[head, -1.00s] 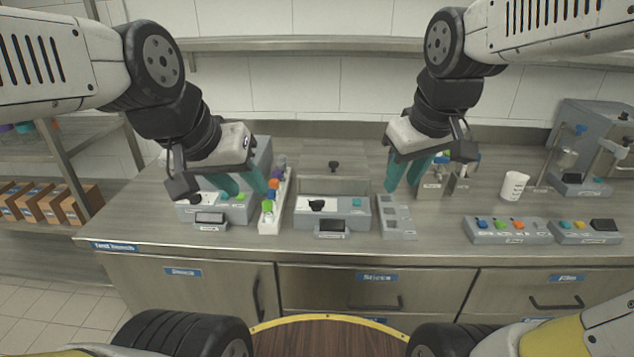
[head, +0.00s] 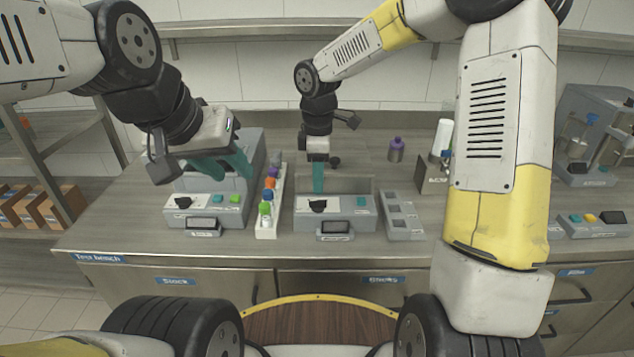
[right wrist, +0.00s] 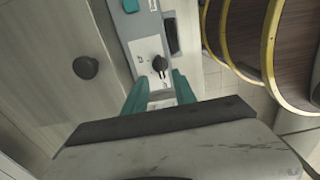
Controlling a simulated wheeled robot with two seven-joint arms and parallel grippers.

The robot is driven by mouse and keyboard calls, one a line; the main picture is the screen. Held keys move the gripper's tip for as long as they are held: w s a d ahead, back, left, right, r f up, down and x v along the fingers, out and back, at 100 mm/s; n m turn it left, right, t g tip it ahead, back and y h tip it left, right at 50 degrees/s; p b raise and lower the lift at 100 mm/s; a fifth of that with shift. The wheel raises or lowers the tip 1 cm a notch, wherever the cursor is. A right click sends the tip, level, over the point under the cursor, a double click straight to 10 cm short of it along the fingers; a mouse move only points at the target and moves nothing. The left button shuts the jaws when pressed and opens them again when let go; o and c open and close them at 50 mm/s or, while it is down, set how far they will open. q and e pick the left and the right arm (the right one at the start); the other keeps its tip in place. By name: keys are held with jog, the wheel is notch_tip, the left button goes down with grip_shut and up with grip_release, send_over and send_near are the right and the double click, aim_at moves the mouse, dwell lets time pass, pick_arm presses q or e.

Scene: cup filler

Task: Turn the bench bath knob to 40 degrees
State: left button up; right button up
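The bench bath (head: 345,220) is a grey box in the middle of the bench. Its black knob (head: 318,206) sits on a white dial at the left of its front panel, with a teal button at the right. In the right wrist view the knob (right wrist: 160,64) lies ahead of the fingertips, in line with the gap between them. My right gripper (head: 318,190) hangs just above and behind the knob, teal fingers apart and empty. The same fingers show in the right wrist view (right wrist: 160,82). My left gripper (head: 226,174) is open above the similar device on the left.
The left device (head: 210,215) has its own black knob and buttons. A white rack (head: 268,225) with coloured items stands between the two devices. A grey slotted holder (head: 402,215) is right of the bath.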

aim_at(318, 201)
notch_tip(318, 201, down, 6)
jog(key=shift+r, duration=0.1)
grip_shut()
